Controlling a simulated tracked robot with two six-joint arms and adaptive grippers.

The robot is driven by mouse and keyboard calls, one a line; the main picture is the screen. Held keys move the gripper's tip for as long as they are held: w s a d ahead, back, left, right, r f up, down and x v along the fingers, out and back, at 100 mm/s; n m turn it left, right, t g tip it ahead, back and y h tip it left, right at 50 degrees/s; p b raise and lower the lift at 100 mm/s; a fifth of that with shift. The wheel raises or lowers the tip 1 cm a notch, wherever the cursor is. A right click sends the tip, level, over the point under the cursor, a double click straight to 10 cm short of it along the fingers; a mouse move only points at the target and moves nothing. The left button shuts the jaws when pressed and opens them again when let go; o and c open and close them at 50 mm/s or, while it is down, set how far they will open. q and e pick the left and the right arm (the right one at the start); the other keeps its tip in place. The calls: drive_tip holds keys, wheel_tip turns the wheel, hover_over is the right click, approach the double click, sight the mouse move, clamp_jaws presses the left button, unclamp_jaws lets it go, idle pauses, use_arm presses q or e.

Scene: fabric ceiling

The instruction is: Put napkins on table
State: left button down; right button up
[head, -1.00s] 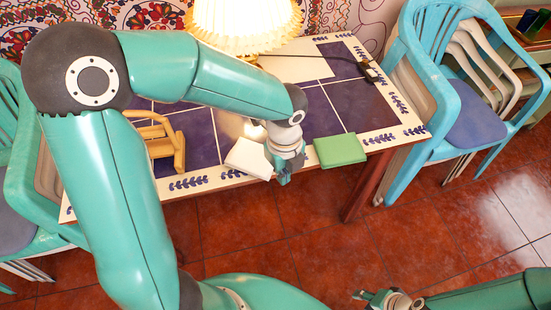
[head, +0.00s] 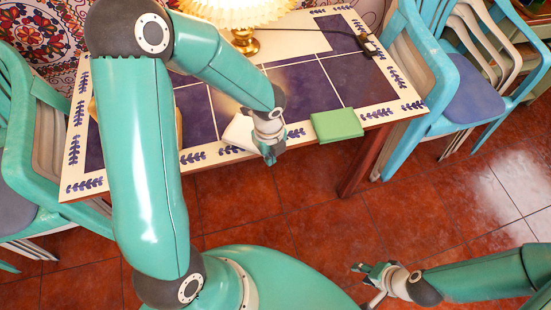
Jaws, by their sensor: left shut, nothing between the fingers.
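A folded green napkin (head: 337,124) lies flat at the near edge of the tiled table (head: 303,88). A folded white napkin (head: 239,132) lies on the table to its left, also at the near edge, partly hidden by my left gripper. My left gripper (head: 270,158) points down at the table's near edge, between the two napkins. It is shut and empty. My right gripper (head: 365,270) is low at the bottom right, over the floor and away from the table. Its fingers are too small to read.
A lamp (head: 238,12) with a pleated shade and a cable stands at the back of the table. Stacked plastic chairs stand at the right (head: 455,75) and left (head: 25,160). A wooden object on the table's left is mostly hidden behind my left arm.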

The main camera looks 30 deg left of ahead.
use_arm(q)
drive_tip(key=shift+w+a, duration=0.1)
drive_tip(key=a+p, duration=0.1)
drive_tip(key=a, duration=0.1)
drive_tip(key=w+a+p, duration=0.1)
drive_tip(key=a, duration=0.1)
drive_tip(key=shift+w+r, duration=0.15)
drive_tip(key=shift+w, duration=0.05)
drive_tip(key=shift+w+a, duration=0.1)
drive_tip(key=shift+a, duration=0.1)
drive_tip(key=shift+f, duration=0.2)
drive_tip(key=shift+d, duration=0.2)
drive_tip(key=s+d+r, duration=0.1)
drive_tip(key=d+r, duration=0.2)
drive_tip(key=r, duration=0.7)
drive_tip(key=shift+s+d+b, duration=0.2)
drive_tip(key=shift+d+b, duration=0.05)
drive_tip(key=shift+b, duration=0.1)
